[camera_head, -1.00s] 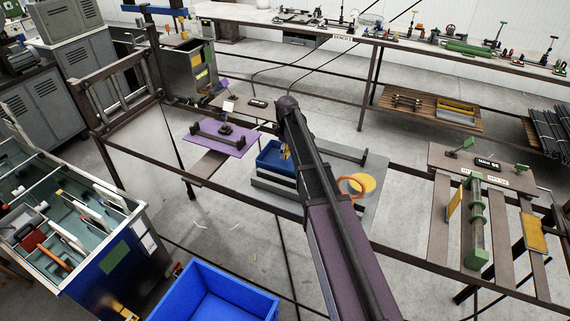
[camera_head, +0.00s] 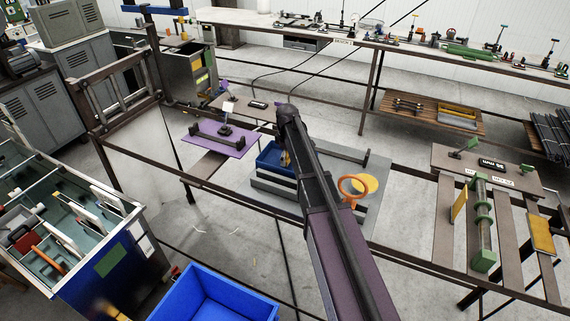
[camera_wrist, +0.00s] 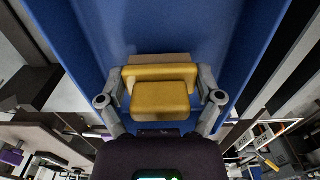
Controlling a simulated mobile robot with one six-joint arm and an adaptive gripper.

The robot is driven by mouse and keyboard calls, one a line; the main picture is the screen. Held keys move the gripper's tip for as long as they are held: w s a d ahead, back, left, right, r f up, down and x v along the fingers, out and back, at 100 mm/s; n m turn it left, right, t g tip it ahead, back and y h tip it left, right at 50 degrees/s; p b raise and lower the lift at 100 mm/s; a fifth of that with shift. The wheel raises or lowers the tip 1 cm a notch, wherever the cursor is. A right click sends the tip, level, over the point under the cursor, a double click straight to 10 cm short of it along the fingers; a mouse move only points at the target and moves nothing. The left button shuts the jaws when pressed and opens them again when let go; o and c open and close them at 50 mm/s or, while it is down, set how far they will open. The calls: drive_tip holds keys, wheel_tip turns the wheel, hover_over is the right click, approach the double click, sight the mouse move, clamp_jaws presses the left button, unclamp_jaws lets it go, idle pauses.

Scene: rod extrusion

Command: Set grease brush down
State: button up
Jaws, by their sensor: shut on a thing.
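The grease brush (camera_wrist: 160,92) shows in the wrist view as a yellow block with a tan strip behind it. My gripper (camera_wrist: 160,84) is shut on it, with one grey finger at each side. A blue tray (camera_wrist: 160,30) fills the view behind the brush. In the head view the blue tray (camera_head: 269,157) sits on a grey plate on the frame, and a small yellow part of the brush (camera_head: 285,158) shows at its right side, beside my arm. My arm hides most of the gripper there. I cannot tell whether the brush touches the tray floor.
An orange ring (camera_head: 352,187) and a yellow disc (camera_head: 370,184) are right of my arm on the grey plate (camera_head: 376,210). A purple plate (camera_head: 215,140) with a dark fixture lies to the left. A large blue bin (camera_head: 215,295) stands in front.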

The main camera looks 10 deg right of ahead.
drive_tip(key=shift+f, duration=0.35)
drive_tip(key=shift+f+b, duration=0.15)
drive_tip(key=shift+b, duration=0.15)
drive_tip(key=o, duration=0.8)
drive_tip(key=shift+c, duration=0.2)
wheel_tip(320, 180, up, 12)
drive_tip(key=p, duration=1.2)
